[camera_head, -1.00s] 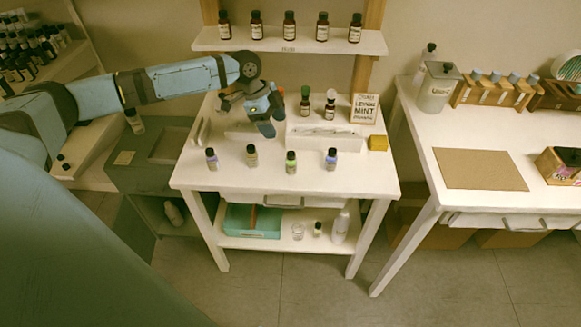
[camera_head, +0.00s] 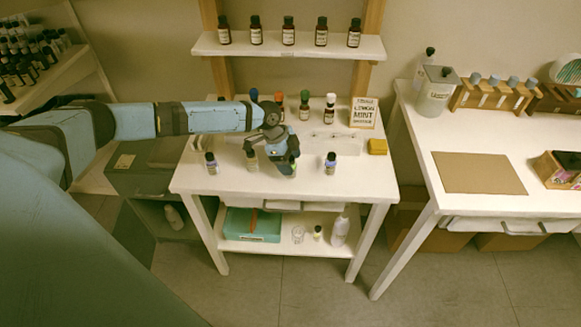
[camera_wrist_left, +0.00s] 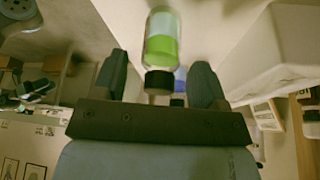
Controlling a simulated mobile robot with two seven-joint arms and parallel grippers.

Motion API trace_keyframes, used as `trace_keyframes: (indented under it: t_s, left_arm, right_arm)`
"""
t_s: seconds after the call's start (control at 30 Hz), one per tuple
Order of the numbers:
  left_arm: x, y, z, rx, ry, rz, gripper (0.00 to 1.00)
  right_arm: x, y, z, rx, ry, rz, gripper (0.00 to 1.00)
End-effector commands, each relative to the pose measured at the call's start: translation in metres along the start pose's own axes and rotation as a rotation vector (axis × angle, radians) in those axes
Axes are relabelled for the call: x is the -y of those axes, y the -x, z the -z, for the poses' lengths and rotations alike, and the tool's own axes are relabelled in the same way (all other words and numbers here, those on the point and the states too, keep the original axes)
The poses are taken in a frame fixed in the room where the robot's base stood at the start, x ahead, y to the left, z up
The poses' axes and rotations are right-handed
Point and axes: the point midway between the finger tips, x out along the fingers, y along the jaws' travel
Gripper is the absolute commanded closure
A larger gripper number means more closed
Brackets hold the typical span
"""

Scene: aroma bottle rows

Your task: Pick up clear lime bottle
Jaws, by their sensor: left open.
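The lime bottle (camera_wrist_left: 162,42), clear glass with bright green contents and a black cap, shows in the left wrist view just beyond my left gripper. There its cap lies between the finger lines, with no finger seen closed on it. In the head view the bottle is mostly hidden behind my left gripper (camera_head: 277,163), which is over the front row on the white table (camera_head: 300,190). My left gripper (camera_wrist_left: 160,80) is open and empty. My right gripper is not in view.
Blue-purple bottles stand at the left (camera_head: 211,164) and right (camera_head: 331,164) of the same row. Another bottle (camera_head: 252,160) stands close beside the gripper. Behind are a white riser (camera_head: 340,140), a Lemon Mint sign (camera_head: 363,113) and a yellow block (camera_head: 377,147).

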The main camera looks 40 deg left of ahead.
Motion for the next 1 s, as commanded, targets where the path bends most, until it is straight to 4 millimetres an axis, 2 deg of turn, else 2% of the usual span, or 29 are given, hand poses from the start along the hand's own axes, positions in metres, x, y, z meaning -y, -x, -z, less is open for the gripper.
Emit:
trace_keyframes:
  t_s: [0.27,0.37,0.5,0.83,1.0]
  left_arm:
    - [0.0,-0.005,-0.001,0.0,0.0,0.002,0.34]
    - [0.0,-0.005,-0.001,0.0,0.0,0.001,0.52]
    - [0.0,-0.005,-0.001,0.0,0.0,0.001,0.85]
    - [0.0,-0.004,0.0,0.0,0.001,0.002,0.86]
    - [0.001,0.008,0.005,-0.001,0.0,0.002,0.86]
  right_arm:
    - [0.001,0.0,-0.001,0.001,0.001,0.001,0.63]
    - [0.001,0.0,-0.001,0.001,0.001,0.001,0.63]
    - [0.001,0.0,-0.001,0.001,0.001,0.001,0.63]
    - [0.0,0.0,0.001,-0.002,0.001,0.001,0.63]
    - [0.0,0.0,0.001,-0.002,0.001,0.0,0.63]
